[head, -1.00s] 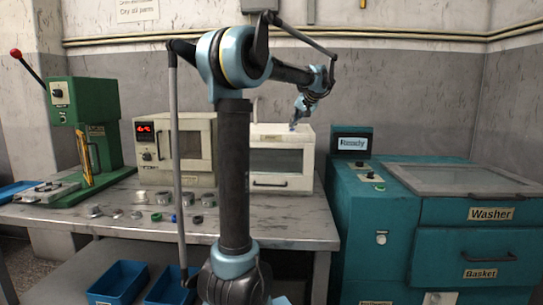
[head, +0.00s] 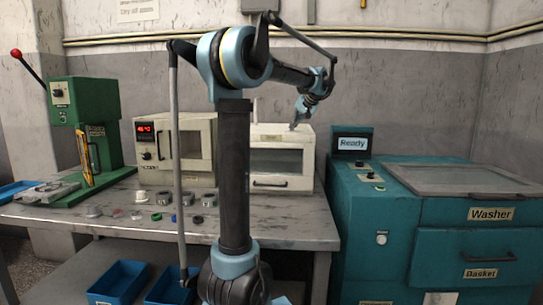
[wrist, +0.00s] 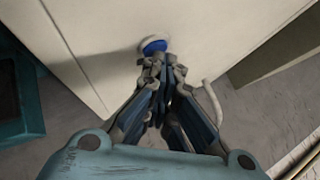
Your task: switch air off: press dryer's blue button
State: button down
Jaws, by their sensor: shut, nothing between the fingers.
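The dryer (head: 308,160) is a white box with a glass front at the back of the workbench, right of centre in the head view. Its top (wrist: 85,35) fills the upper part of the wrist view. The blue button (wrist: 153,46) sits in a pale round collar on that top. My gripper (wrist: 160,62) is shut and empty, its fingertips just beside the button's collar in the picture. I cannot tell whether they touch it. In the head view my gripper (head: 293,126) points down over the dryer's top, and the button is not discernible there.
An oven with a red display (head: 145,130) stands left of the dryer. A green press (head: 95,115) stands at the far left. Small metal parts lie on the workbench (head: 290,228). The teal washer (head: 381,215) stands right. Blue bins (head: 118,283) are below.

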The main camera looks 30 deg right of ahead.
jog(key=shift+r, duration=0.35)
notch_tip(320, 180, up, 6)
dwell(0.9)
dwell(0.4)
